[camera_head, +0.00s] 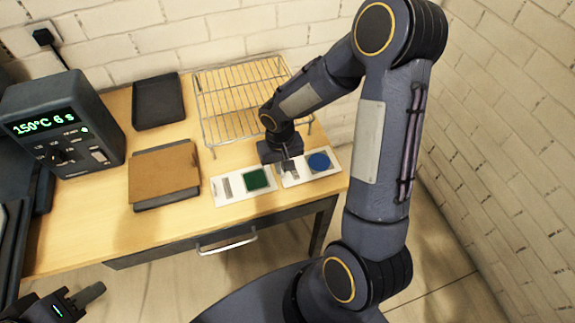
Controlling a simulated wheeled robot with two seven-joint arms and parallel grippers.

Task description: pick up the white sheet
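Two white sheets lie side by side near the front right of the table. The left white sheet (222,198) bears a green square and a grey striped patch. The right white sheet (306,179) bears a blue disc and a grey patch. My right gripper (288,166) points down at the back left part of the right sheet, close above or touching it. Its fingers are small and partly hidden, so I cannot tell whether it holds the sheet. My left gripper (88,296) is at the bottom left, away from the sheets and only partly in view.
A wire rack (232,105) stands behind the sheets. A brown board (163,172) lies on a dark tray to their left, with an empty black tray (158,103) behind it. A control box (62,125) reading 150°C 6 s is at left. The table has a drawer handle (227,246) in front.

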